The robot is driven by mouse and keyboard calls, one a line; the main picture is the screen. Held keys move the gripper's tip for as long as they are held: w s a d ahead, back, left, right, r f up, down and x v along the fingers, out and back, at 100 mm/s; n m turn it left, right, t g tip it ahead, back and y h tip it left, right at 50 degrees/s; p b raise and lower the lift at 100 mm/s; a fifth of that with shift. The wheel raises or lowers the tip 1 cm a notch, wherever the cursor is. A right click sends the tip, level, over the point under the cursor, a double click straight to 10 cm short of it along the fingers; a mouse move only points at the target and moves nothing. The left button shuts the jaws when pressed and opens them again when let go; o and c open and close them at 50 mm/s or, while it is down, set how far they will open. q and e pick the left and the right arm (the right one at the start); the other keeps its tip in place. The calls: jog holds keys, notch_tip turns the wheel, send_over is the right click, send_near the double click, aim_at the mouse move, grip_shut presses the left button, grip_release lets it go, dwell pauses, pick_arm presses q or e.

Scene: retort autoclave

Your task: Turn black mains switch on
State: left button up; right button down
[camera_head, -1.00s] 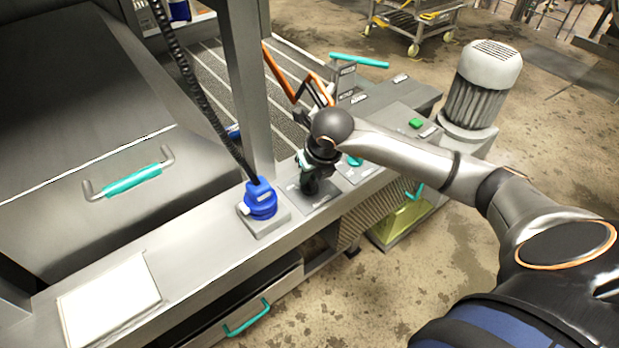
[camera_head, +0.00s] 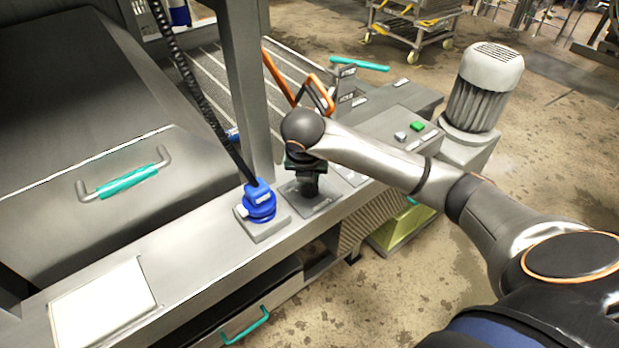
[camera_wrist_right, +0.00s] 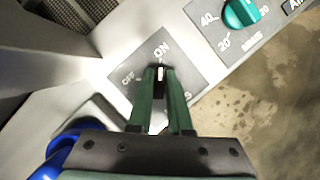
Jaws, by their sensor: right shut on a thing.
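The black mains switch (camera_wrist_right: 160,76) sits on a grey plate (camera_wrist_right: 122,64) marked OFF and ON, in the right wrist view. Its white pointer line points up toward the ON mark. My right gripper (camera_wrist_right: 160,84) is shut on the switch, with one green finger on each side of it. The fingers hide part of the label below. In the head view my right gripper (camera_head: 307,186) reaches down onto the plate (camera_head: 322,201) on the machine's ledge, and hides the switch. My left gripper is not in view.
A blue plug (camera_head: 259,202) with a black coiled cable stands left of the plate, close to my gripper. A green dial (camera_wrist_right: 240,12) is on the right. An upright post (camera_head: 249,90) and an orange-edged lever (camera_head: 318,92) stand behind.

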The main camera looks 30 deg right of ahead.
dwell(0.4)
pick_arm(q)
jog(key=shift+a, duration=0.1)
pick_arm(e)
jog(key=c, duration=0.8)
grip_release()
jog(key=shift+c, duration=0.2)
jog(key=v, duration=0.8)
notch_tip(320, 180, up, 4)
jog(key=p, duration=0.3)
send_over(307, 202)
jog(key=s+a, duration=0.1)
jog(key=s, duration=0.1)
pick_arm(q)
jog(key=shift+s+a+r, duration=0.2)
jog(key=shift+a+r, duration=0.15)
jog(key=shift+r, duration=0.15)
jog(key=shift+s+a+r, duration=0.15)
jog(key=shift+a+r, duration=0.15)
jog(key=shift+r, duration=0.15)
pick_arm(e)
jog(key=shift+w+a+r, duration=0.1)
jog(key=shift+w, duration=0.1)
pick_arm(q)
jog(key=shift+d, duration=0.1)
